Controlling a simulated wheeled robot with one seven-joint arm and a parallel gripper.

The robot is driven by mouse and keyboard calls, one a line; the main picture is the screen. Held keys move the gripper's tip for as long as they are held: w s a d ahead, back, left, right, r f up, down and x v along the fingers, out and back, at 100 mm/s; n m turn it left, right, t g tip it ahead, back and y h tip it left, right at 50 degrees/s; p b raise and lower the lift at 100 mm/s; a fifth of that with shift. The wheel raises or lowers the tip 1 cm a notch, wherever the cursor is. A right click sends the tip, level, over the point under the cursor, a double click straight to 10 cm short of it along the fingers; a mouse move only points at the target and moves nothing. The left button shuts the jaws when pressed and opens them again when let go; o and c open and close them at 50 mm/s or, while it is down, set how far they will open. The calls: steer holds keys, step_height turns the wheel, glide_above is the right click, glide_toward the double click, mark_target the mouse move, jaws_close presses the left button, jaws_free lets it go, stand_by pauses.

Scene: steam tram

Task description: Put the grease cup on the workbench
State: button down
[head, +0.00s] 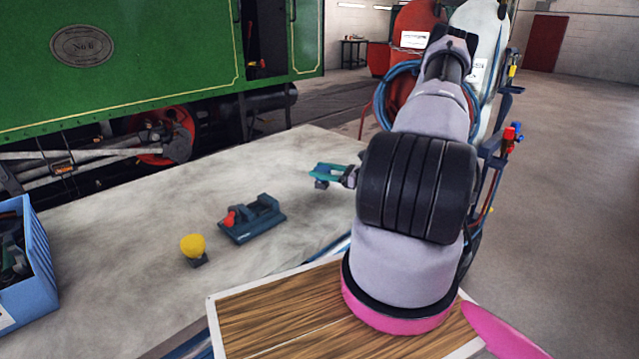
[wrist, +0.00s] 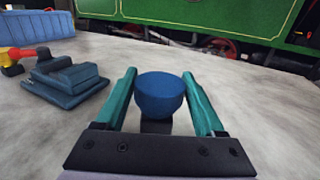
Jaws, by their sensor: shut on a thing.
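My gripper (head: 332,172) with its teal fingers is low over the pale mottled bench top (head: 300,225), left of my arm. In the wrist view my gripper (wrist: 159,85) is shut on a blue round-topped cup (wrist: 160,96) with a dark foot, which looks like the grease cup. The cup sits upright between the fingers. In the head view the fingers hide most of it; a small dark part shows below them. I cannot tell whether its foot touches the bench top.
A blue vice-like tool (head: 252,220) with a red knob lies on the bench top. A yellow round-topped piece (head: 192,247) stands to its left. A blue crate (head: 25,270) is at the left edge. The green engine (head: 150,60) stands behind. A wooden surface (head: 270,320) lies in front.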

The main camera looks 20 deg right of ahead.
mark_target(322, 181)
steer(key=shift+f, duration=1.85)
steer(key=shift+f, duration=0.1)
